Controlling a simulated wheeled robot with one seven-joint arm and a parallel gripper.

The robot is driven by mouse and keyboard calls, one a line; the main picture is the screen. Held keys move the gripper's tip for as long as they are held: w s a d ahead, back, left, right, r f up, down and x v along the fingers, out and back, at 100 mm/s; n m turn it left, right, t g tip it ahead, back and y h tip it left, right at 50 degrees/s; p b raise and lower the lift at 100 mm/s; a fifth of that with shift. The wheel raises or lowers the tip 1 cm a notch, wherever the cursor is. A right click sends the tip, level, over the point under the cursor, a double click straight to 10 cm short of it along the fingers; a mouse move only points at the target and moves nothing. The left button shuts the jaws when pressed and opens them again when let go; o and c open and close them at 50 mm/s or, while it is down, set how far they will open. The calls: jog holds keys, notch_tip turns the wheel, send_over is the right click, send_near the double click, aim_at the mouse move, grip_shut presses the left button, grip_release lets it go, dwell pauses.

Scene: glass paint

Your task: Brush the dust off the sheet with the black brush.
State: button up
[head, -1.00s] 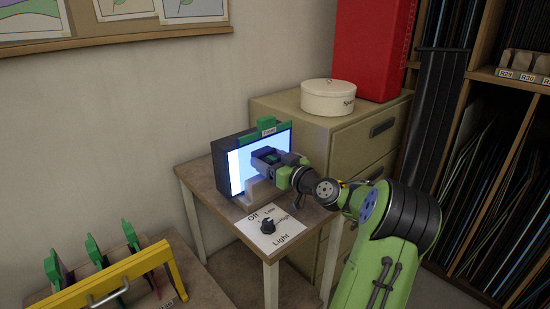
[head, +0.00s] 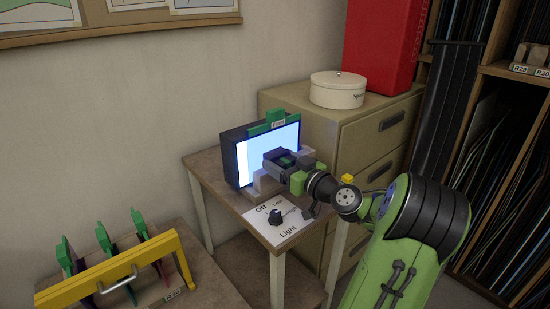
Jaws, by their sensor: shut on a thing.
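The glass sheet (head: 250,158) stands upright against a lit box (head: 234,160), with a green clip (head: 276,116) labelled "Front" on its top edge. Its left part glows blue-white; dust cannot be made out at this size. My gripper (head: 274,162) is in front of the sheet's lower right part and hides that area. It is shut on a small dark thing, apparently the black brush, which is hard to tell from the fingers. Whether the bristles touch the glass cannot be seen.
A pale block (head: 265,183) stands at the sheet's foot. A light knob (head: 275,217) sits on a white card in front. A yellow-barred rack (head: 112,275) with green-topped pieces is at lower left. A drawer cabinet (head: 345,130) stands behind, right of the small table (head: 222,198).

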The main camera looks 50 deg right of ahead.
aim_at(289, 166)
jog(key=shift+s, duration=0.55)
jog(key=shift+s+a, duration=0.15)
jog(key=shift+s, duration=0.65)
jog(key=shift+s+a, duration=0.1)
jog(key=shift+s, duration=0.65)
